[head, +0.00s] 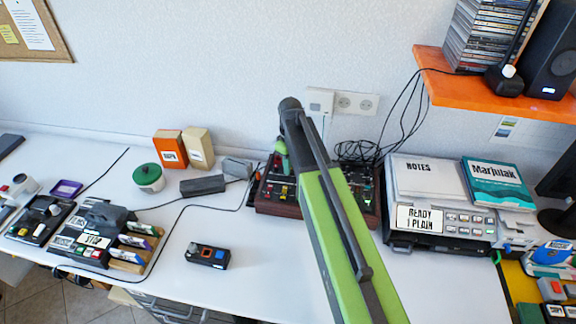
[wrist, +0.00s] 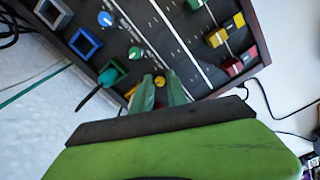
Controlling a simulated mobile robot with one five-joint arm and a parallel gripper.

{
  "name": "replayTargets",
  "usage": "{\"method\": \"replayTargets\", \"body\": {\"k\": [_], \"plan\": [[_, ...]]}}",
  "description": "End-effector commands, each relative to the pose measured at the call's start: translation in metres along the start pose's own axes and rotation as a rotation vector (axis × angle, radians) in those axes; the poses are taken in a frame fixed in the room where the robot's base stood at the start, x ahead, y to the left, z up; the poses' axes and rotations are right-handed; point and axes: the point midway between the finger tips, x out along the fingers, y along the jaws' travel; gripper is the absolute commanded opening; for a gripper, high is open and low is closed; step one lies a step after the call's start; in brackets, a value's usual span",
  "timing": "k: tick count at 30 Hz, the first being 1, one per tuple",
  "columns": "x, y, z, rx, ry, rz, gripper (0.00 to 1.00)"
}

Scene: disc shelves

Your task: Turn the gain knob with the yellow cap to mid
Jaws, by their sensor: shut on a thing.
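The gain knob with the yellow cap (wrist: 160,81) shows in the wrist view on a dark mixer panel with a wooden edge. My gripper (wrist: 161,92) has its two green fingers on either side of this knob and is shut on it. The knob's pointer mark is too small to read, so its setting cannot be told. In the head view the mixer (head: 276,208) stands on the white desk, and my arm hides its middle and the yellow knob.
A green-capped knob (wrist: 136,53) and a blue-capped knob (wrist: 105,19) sit in line with the yellow one. Coloured slider caps (wrist: 217,37) stand to the right. A printer (head: 425,175) is right of the mixer; a grey block (head: 202,185) lies to its left.

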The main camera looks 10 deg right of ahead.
Motion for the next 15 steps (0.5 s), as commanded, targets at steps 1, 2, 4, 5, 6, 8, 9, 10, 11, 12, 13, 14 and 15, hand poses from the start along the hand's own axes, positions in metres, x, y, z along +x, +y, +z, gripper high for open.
{"method": "replayTargets", "body": {"k": [1, 2, 4, 5, 6, 8, 9, 10, 11, 12, 13, 14, 15], "plan": [[-0.0003, 0.0022, -0.0021, 0.0, 0.006, 0.006, 0.0], [-0.0003, 0.0022, -0.0021, -0.001, 0.006, 0.006, 0.0], [-0.0003, 0.0023, -0.002, 0.0, 0.006, 0.006, 0.0], [-0.0003, 0.0024, -0.002, 0.0, 0.006, 0.006, 0.0], [-0.0003, 0.0024, -0.002, 0.0, 0.006, 0.006, 0.0], [-0.0003, 0.0025, -0.0019, 0.001, 0.006, 0.006, 0.0], [-0.0003, 0.0025, -0.0019, 0.001, 0.006, 0.006, 0.0], [-0.0003, 0.0026, -0.0019, 0.001, 0.006, 0.006, 0.22], [-0.0002, 0.0026, -0.0019, 0.001, 0.006, 0.006, 0.26], [-0.0002, 0.0025, -0.0016, 0.001, 0.006, 0.006, 0.28], [-0.0002, 0.0023, -0.0015, 0.001, 0.005, 0.006, 0.28], [-0.0002, 0.0022, -0.0013, 0.001, 0.005, 0.005, 0.28], [-0.0002, 0.0021, -0.0012, 0.001, 0.005, 0.005, 0.28]]}}
